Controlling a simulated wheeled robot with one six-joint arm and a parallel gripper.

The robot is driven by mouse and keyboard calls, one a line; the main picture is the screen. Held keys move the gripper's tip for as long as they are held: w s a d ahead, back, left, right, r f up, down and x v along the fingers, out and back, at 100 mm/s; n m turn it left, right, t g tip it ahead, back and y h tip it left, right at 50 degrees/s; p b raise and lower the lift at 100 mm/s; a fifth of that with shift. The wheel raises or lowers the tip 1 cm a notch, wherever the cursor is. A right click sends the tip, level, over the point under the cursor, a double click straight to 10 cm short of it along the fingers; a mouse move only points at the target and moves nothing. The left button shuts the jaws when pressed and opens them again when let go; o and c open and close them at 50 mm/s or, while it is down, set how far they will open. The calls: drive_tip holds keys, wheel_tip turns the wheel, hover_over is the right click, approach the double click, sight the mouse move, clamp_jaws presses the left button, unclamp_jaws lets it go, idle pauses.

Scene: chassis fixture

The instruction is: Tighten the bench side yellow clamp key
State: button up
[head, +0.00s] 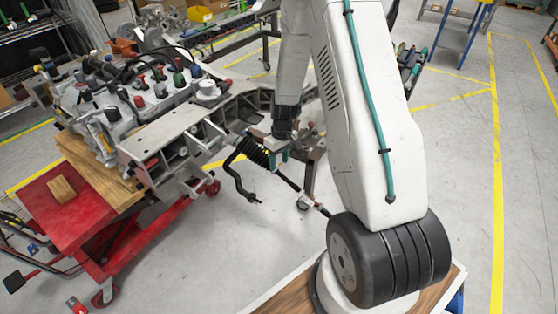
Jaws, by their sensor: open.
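My gripper (279,156) hangs at the end of my white arm, beside the right end of the grey chassis frame (165,130). I see nothing held. I cannot make out a yellow clamp key on the frame; it may be too small or hidden behind my arm.
A red lift cart (70,210) with a wooden block (61,190) supports the assembly at left. A black bent bar (237,178) hangs below the frame. A blue ladder (462,35) stands at the back right. The grey floor (462,170) at right is clear.

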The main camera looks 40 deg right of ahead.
drive_tip(key=shift+f, duration=0.15)
drive_tip(key=c, duration=1)
